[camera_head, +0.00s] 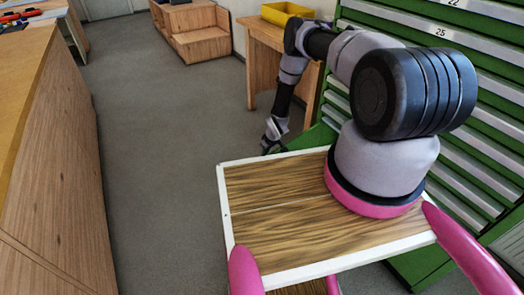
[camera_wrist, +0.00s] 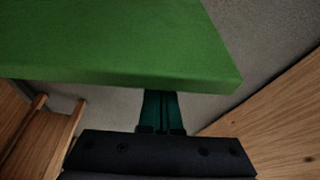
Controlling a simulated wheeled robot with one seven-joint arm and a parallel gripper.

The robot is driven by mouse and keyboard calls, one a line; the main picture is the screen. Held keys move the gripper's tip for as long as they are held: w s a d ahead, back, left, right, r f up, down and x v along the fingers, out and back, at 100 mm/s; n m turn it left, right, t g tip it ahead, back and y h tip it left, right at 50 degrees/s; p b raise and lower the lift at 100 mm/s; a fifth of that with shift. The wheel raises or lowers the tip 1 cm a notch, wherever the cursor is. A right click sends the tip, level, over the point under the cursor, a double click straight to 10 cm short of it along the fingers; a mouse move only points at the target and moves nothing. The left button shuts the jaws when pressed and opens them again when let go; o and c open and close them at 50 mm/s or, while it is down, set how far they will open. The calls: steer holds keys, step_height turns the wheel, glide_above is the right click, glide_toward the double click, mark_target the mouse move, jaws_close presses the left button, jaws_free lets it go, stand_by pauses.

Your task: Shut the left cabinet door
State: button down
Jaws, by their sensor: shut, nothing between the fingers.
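The fingers (camera_wrist: 161,112) reach to the panel's edge in the wrist view; contact cannot be told.
A wooden bench (camera_head: 262,50) with a yellow bin (camera_head: 287,13) stands behind my arm. A long wooden counter (camera_head: 50,150) runs along the left. A low wooden step unit (camera_head: 198,35) is at the back. The grey floor (camera_head: 150,150) between them is clear.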

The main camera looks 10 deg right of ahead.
steer(key=shift+s+d, duration=0.2)
steer(key=shift+s, duration=0.15)
